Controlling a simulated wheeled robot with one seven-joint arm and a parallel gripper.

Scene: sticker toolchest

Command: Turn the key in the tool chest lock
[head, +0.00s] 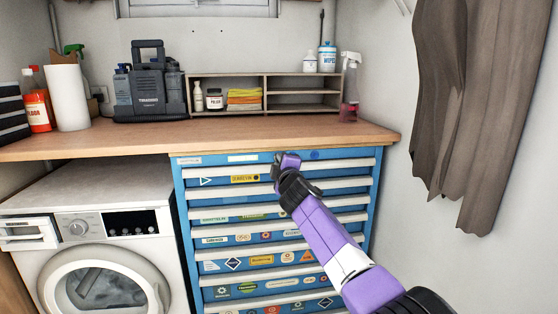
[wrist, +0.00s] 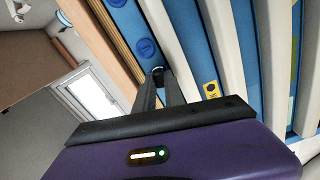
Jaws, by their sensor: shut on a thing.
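The blue tool chest (head: 376,190) stands under the wooden worktop, with pale drawer handles across its front. My gripper (head: 279,163) is at the chest's top strip, just below the worktop edge. In the wrist view my gripper (wrist: 163,80) has its two fingers close together, shut on a small dark piece (wrist: 158,70) at the chest face. This looks like the key in the lock, but the fingers hide most of it and its turn angle cannot be told. A round blue disc (wrist: 146,48) is on the strip beside the fingertips.
The worktop (head: 120,137) overhangs close above my gripper. A white washing machine (head: 100,225) stands left of the chest. A shelf unit (head: 265,95) and a dark tool case (head: 150,90) stand on the worktop. A brown curtain (head: 475,100) hangs at the right.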

